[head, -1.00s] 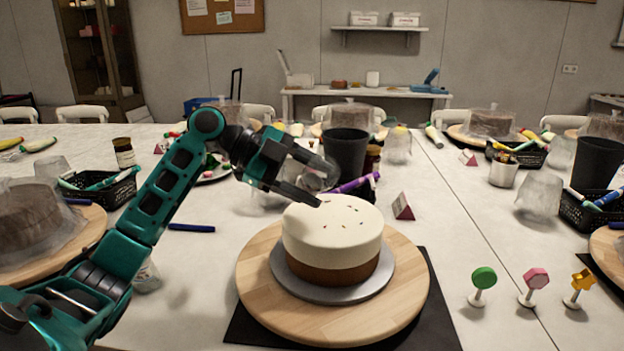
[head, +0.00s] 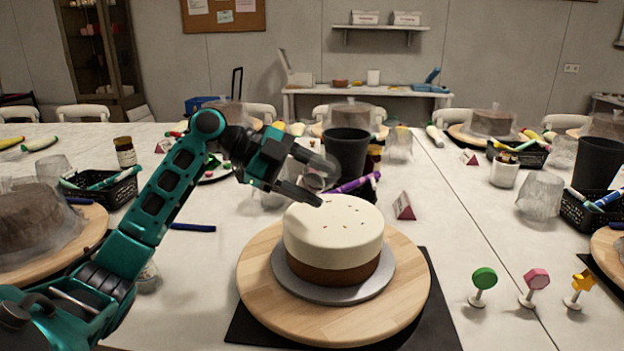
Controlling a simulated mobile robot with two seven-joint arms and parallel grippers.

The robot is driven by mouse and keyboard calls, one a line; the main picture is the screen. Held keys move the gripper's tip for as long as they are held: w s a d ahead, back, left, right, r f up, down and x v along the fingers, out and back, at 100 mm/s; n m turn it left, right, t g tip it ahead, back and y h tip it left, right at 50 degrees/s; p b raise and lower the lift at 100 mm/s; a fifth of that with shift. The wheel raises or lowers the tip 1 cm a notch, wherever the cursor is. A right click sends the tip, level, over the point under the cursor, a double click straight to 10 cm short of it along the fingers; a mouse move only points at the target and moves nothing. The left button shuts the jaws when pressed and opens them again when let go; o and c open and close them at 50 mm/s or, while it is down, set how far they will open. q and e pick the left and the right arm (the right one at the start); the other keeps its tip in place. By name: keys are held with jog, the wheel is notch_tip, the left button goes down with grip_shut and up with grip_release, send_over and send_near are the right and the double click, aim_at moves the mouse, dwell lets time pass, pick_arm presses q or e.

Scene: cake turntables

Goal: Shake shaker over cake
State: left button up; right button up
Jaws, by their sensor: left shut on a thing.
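The cake (head: 333,250), white on top and brown below, stands on a grey board (head: 377,284) on a round wooden turntable (head: 270,305). A few small dark and red specks lie on its white top. My left gripper (head: 326,182) is above the cake's back left edge. It is shut on a small, see-through shaker (head: 316,174), which is hard to make out between the fingers. The shaker's tilt and its lower end cannot be told clearly. My right gripper is not in view.
A black cup (head: 346,152) and a purple tube (head: 352,184) stand close behind the cake. A small red sign (head: 404,206) is behind it to the right. Green, pink and yellow toppers (head: 484,280) stand at the front right. A wrapped cake (head: 35,218) is at left.

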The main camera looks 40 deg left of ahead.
pick_arm(q)
jog(key=shift+s+d+r, duration=0.2)
jog(key=shift+d+r, duration=0.15)
jog(key=shift+r, duration=0.2)
jog(key=shift+w+a+f, duration=0.1)
jog(key=shift+a+f, duration=0.05)
jog(key=shift+f, duration=0.2)
jog(key=shift+w+a+f+b, duration=0.15)
jog(key=shift+a+f+b, duration=0.15)
jog(key=shift+b, duration=0.05)
jog(key=shift+r, duration=0.15)
jog(key=shift+p, duration=0.3)
